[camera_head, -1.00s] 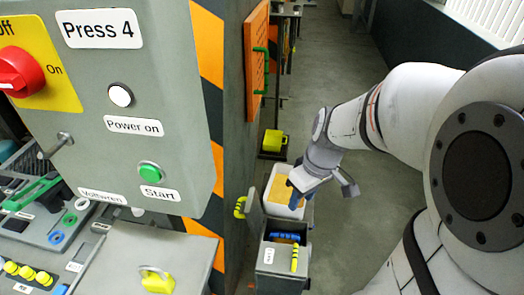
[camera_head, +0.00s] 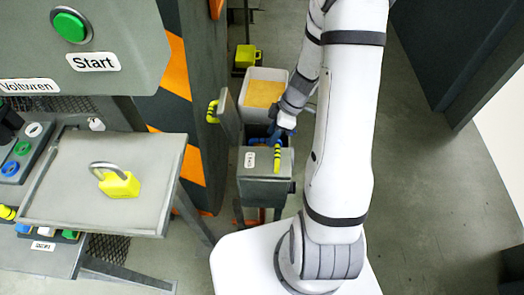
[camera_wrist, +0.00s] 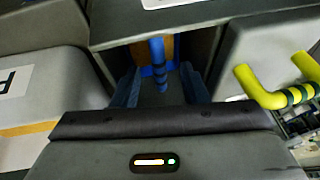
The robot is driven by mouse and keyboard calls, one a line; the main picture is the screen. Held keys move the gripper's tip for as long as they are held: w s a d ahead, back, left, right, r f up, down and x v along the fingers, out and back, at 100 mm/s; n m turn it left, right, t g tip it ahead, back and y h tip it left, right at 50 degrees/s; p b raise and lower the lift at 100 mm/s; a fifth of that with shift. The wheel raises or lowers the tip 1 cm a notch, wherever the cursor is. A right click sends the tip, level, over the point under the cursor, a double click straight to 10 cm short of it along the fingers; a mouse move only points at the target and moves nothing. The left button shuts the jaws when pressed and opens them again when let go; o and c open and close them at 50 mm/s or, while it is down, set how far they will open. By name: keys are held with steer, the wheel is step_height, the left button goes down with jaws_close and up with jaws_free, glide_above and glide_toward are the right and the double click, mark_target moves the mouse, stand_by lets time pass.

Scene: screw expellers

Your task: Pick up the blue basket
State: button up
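The blue basket's ribbed handle (camera_wrist: 158,62) stands in the wrist view, between my two dark blue fingers. It also shows in the head view (camera_head: 274,139), at the opening of a grey box (camera_head: 263,165). My gripper (camera_wrist: 161,92) is open, with a finger on each side of the handle and a visible gap to both. In the head view my gripper (camera_head: 283,124) points down at the box opening. The basket's body is mostly hidden inside the box and behind my gripper.
A yellow handle (camera_head: 277,158) sits on the box's front, and a raised lid (camera_head: 228,116) stands at its left. A white bin (camera_head: 284,77) with orange-yellow contents stands behind. A machine table with a yellow padlock (camera_head: 119,184) is at left. The floor (camera_head: 430,165) at right is clear.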

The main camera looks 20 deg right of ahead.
mark_target(267, 140)
steer(key=shift+w+x, duration=0.2)
steer(key=shift+x, duration=1.8)
steer(key=shift+c, duration=0.4)
jaws_close()
